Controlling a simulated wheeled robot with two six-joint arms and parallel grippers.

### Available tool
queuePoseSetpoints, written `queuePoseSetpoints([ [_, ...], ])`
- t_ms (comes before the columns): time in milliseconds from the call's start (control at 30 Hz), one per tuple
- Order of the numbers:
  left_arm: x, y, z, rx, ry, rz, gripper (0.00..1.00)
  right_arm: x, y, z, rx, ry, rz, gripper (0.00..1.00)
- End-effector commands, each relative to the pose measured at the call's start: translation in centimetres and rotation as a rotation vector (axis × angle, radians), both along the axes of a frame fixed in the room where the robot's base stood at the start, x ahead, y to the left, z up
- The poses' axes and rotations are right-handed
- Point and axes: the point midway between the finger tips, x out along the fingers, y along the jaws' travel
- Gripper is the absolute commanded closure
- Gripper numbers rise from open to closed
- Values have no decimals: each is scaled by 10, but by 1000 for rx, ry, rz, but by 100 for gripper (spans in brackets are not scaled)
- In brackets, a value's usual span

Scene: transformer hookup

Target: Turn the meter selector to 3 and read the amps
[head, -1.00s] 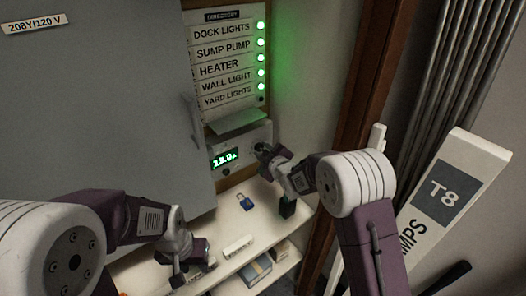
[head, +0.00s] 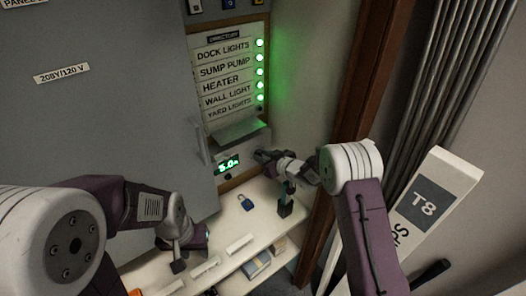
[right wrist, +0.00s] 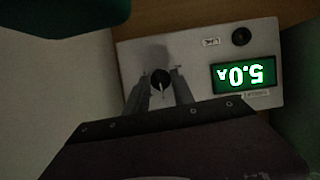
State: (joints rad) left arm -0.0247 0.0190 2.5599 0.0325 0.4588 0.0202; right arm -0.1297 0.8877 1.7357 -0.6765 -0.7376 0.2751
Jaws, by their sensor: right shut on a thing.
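The meter is a pale box with a green lit display (head: 229,165), below the directory of labelled lights. In the right wrist view the meter (right wrist: 203,52) appears upside down and its display (right wrist: 243,74) reads 5.0 A. The selector knob (right wrist: 160,80) is a dark round knob with a pale pointer line. My right gripper (right wrist: 161,84) is shut on it, one finger on each side. The position numbers around the knob cannot be read. In the head view my right gripper (head: 262,156) reaches the meter's right end. My left gripper (head: 180,257) hangs empty over the shelf; its jaw opening is unclear.
A blue padlock (head: 246,202) and a dark green object (head: 285,207) are on the white shelf (head: 222,226). A grey panel door (head: 120,120) stands left of the meter.

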Motion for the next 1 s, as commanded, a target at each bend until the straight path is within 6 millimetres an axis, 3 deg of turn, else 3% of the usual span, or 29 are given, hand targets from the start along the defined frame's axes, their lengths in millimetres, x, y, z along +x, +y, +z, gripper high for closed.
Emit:
queuePoseSetpoints([
  [200, 0, 0, 10, 0, 0, 0, 64, 1, -1, 1, 42, 30, -1, 100],
  [667, 0, 0, 10, 0, 0, 0, 64, 1, 0, 1, 53, 34, 0, 100],
  [700, 0, 0, 10, 0, 0, 0, 64, 1, 0, 1, 53, 34, 0, 62],
  [733, 0, 0, 10, 0, 0, 0, 64, 1, 0, 1, 53, 34, 0, 54],
  [767, 0, 0, 10, 0, 0, 0, 64, 1, 0, 1, 53, 34, 0, 50],
  [1000, 0, 0, 10, 0, 0, 0, 64, 1, -1, 0, 52, 35, -1, 50],
])
